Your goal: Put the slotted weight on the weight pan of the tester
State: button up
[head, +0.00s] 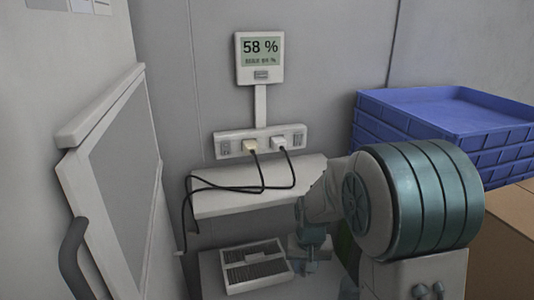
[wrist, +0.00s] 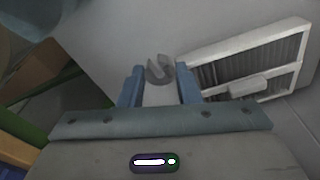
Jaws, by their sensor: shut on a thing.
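The slotted weight (wrist: 160,69) is a small grey disc with a slot, seen in the wrist view between the blue fingertips of my gripper (wrist: 160,80). My gripper is shut on it. In the head view my gripper (head: 311,250) points down at lower centre, just right of a white-framed slatted unit (head: 232,280). The weight cannot be made out in the head view. I cannot pick out the tester's weight pan in either view; my arm covers much of the lower right of the head view.
A white shelf (head: 225,203) with black cables juts from the wall beneath a socket strip (head: 236,145) and a display (head: 259,58) reading 58 %. A white panel door (head: 125,170) stands open at left. Stacked blue trays (head: 450,112) are at right.

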jog(key=w+d, duration=0.3)
jog(key=d, duration=0.2)
jog(key=r+p, duration=0.1)
jog(key=p, duration=0.4)
jog(key=s+r+p, duration=0.1)
jog(key=r+p, duration=0.1)
jog(key=p, duration=0.3)
jog(key=s+r+p, duration=0.1)
jog(key=r+p, duration=0.1)
jog(key=p, duration=0.4)
jog(key=shift+s+a, duration=0.15)
